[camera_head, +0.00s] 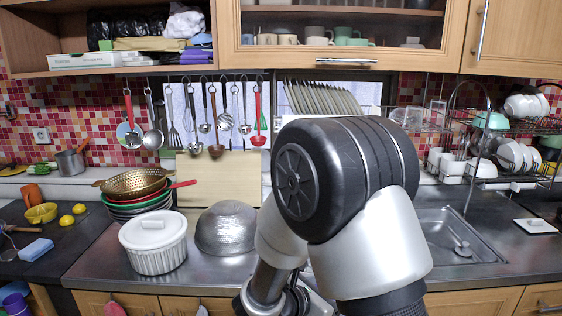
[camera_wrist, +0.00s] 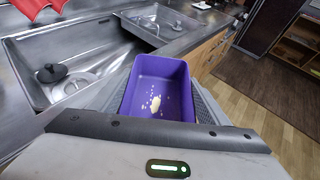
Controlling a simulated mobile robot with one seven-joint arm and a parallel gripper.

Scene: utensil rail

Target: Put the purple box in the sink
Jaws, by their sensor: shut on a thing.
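The purple box (camera_wrist: 160,82) is an open, rectangular tub with pale crumbs and a yellowish piece inside. My gripper (camera_wrist: 161,100) is shut on it, with a grey finger on each side. The steel sink (camera_wrist: 70,92) shows in the wrist view to the left of the box, with a dark round piece by its drain. A second basin (camera_wrist: 172,22) lies beyond it. The box appears beside the sink, near the counter's front edge; its height above it is unclear. In the head view a sink basin (camera_head: 438,226) shows at right; my arm hides the gripper and box.
A white lidded pot (camera_head: 153,246) and a metal bowl (camera_head: 226,230) stand left of my arm. A dish rack (camera_head: 500,182) with cups and plates stands behind the sink. A red object (camera_wrist: 52,73) is at the sink's far edge. Wooden floor (camera_wrist: 235,105) lies right.

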